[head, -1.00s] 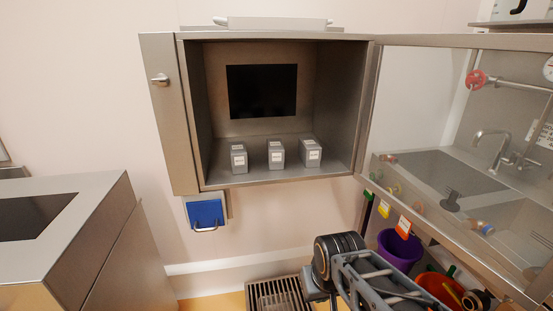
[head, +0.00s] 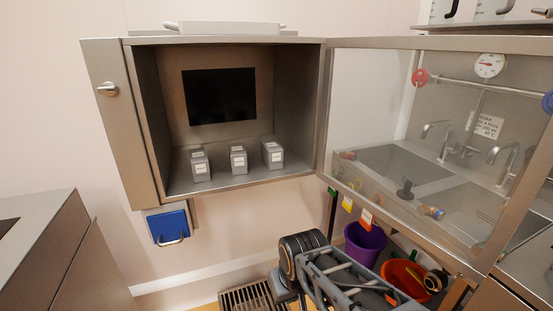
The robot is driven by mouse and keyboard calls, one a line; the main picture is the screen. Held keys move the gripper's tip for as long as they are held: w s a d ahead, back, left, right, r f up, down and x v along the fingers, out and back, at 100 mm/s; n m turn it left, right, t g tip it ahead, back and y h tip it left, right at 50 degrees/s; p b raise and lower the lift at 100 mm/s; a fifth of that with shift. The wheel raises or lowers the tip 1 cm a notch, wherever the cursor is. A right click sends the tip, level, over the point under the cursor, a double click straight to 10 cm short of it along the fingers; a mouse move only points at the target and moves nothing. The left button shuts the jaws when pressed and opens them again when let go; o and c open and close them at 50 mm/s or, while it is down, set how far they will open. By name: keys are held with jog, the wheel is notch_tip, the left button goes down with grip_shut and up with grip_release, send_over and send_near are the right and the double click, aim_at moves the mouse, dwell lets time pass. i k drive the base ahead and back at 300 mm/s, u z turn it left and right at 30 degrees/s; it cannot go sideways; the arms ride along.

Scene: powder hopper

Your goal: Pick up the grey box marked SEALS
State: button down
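Three small grey boxes stand in a row on the floor of an open steel cabinet (head: 145,130). They are a left box (head: 200,172), a middle box (head: 238,166) and a right box (head: 275,160). Each has white labels on its top and front. The print is too small to read, so I cannot tell which is marked SEALS. Part of my arm shows at the bottom centre, below and in front of the cabinet. I cannot make out my gripper's fingers in this view.
The cabinet's glazed door (head: 400,150) stands open to the right, with sinks visible through it. A purple bucket (head: 365,245) and an orange bowl (head: 403,280) sit below it. A blue panel (head: 168,227) hangs under the cabinet. A steel unit (head: 40,240) stands at left.

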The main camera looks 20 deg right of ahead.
aim_at(199, 159)
jog(key=u, duration=0.2)
jog(key=k, duration=0.45)
jog(key=u, duration=1.35)
jog(key=i, duration=0.9)
jog(key=z, duration=0.85)
jog(key=i, duration=0.7)
jog(key=z, duration=0.7)
